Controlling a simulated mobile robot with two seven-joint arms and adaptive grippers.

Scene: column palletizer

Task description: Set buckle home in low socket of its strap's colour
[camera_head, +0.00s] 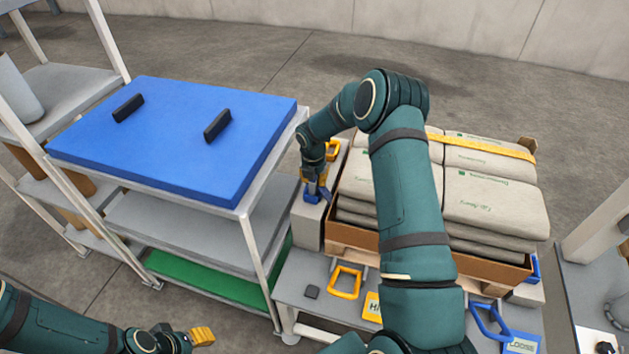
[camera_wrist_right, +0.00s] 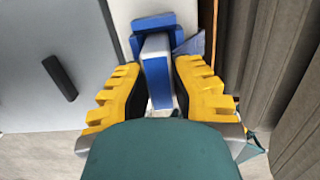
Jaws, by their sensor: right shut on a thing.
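My right gripper (camera_head: 316,190) is at the left side of the loaded pallet, by the upright grey block. In the right wrist view its yellow fingers (camera_wrist_right: 160,85) are shut on a blue and silver buckle (camera_wrist_right: 156,82). The buckle's far end meets or overlaps a blue socket (camera_wrist_right: 153,22); I cannot tell how deep it sits. A yellow socket (camera_head: 332,150) is farther back on the same side. A yellow strap (camera_head: 480,147) crosses the sacks. My left gripper (camera_head: 202,337) is low at the left, its jaw gap not clear.
A rack with a blue top (camera_head: 180,135) and two black handles stands left of the pallet, close to my right gripper. Stacked sacks (camera_head: 495,205) fill the pallet. A yellow loop handle (camera_head: 345,282), a blue loop handle (camera_head: 490,322) and label cards lie in front.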

